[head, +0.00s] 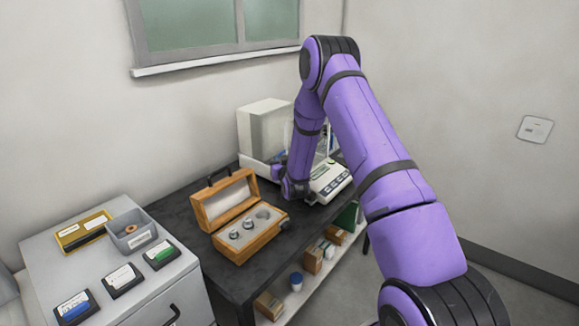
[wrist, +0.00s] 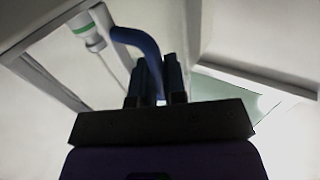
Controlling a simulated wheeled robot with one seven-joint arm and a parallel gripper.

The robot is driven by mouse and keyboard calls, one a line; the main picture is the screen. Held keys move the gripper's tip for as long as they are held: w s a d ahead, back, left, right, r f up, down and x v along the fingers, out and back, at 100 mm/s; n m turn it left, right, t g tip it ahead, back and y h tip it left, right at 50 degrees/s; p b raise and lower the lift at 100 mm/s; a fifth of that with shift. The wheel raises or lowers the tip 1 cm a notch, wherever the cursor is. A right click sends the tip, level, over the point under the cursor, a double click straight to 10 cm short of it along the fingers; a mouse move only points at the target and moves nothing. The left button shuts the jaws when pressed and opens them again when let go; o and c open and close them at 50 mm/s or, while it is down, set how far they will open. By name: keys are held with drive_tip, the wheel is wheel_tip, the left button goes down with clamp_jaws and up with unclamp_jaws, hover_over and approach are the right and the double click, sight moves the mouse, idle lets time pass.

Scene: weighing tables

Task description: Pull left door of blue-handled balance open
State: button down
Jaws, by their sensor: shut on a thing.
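The balance (head: 262,130) is a white weighing instrument with a clear-sided chamber on the dark table. My purple arm covers much of it in the head view. In the wrist view, a blue curved handle (wrist: 138,40) reaches down to my gripper (wrist: 157,80). The two dark fingers are shut on this handle. A light door frame (wrist: 45,80) and a white cylinder with a green band (wrist: 85,27) show at the left of the wrist view. I cannot tell how far the door stands open.
An open wooden weight box (head: 250,238) stands on the dark table (head: 178,212) in front of the balance. A grey cabinet (head: 75,222) with a tray (head: 130,232) and small labelled boxes is at the left. A lower shelf (head: 318,276) holds small boxes and a jar.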

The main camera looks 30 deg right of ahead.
approach(258, 148)
drive_tip(key=x, duration=0.4)
drive_tip(key=shift+r, duration=0.1)
drive_tip(key=c, duration=1.5)
unclamp_jaws()
drive_tip(key=shift+o, duration=0.2)
drive_tip(key=shift+s, duration=0.15)
drive_tip(key=v, duration=0.7)
drive_tip(key=shift+s, duration=0.1)
drive_tip(key=shift+s, duration=0.1)
